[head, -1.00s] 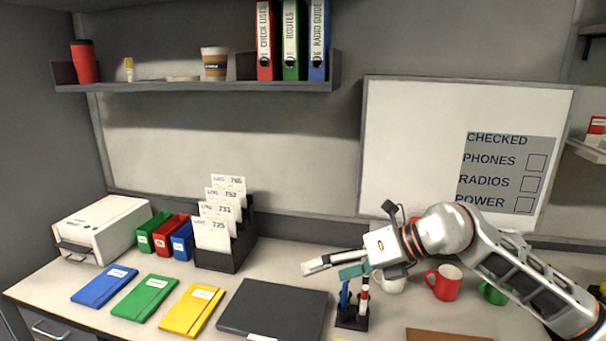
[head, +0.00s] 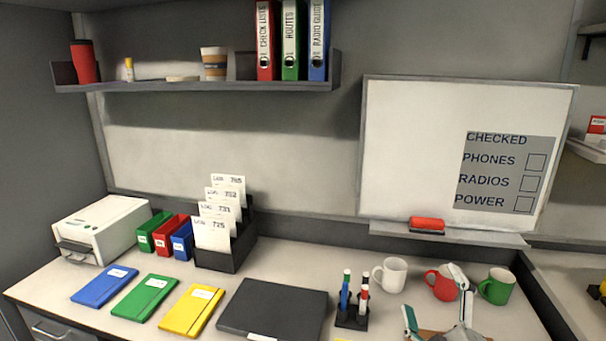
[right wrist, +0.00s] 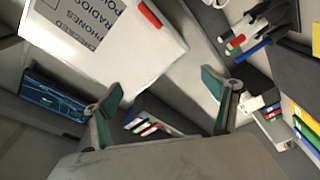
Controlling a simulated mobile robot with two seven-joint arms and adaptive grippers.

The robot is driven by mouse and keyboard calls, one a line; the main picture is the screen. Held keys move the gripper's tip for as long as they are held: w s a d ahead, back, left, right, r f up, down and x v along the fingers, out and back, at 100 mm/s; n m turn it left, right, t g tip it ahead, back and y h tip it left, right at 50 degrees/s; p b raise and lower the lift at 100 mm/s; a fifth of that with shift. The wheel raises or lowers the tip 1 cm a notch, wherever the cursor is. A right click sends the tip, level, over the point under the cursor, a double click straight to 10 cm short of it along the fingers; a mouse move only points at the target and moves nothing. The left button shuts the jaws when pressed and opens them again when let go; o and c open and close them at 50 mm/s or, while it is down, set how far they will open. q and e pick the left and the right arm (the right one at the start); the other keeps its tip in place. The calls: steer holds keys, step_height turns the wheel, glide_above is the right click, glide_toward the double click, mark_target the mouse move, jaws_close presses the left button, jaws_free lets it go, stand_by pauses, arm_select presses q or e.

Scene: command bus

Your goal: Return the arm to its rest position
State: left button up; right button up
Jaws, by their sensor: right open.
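My right gripper (head: 437,312) shows at the bottom right of the head view, low in front of the mugs. Its two green-padded fingers stand apart with nothing between them. In the right wrist view the same open fingers (right wrist: 160,92) frame the middle of the picture and hold nothing. Most of my right arm is out of the head view. My left gripper is in neither view.
A red mug (head: 439,284) is partly hidden behind one finger. A green mug (head: 497,288), a white mug (head: 391,275) and a pen holder (head: 352,318) stand nearby. The whiteboard (head: 420,140) has a red eraser (head: 427,224) at its ledge.

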steer(key=s+d+f+m+g+h, duration=0.2)
steer(key=s+d+f+g, duration=0.4)
steer(key=s+f, duration=0.5)
steer(key=s+d+f+m+g+h, duration=0.15)
steer(key=s+d+f+g, duration=0.4)
steer(key=s+f, duration=0.55)
steer(key=w+a+f+m+t+y, duration=0.2)
steer(key=a+f+y, duration=0.5)
steer(key=a+f, duration=0.7)
steer(key=a+m+t, duration=0.1)
steer(key=a, duration=0.2)
steer(key=shift+y, duration=0.35)
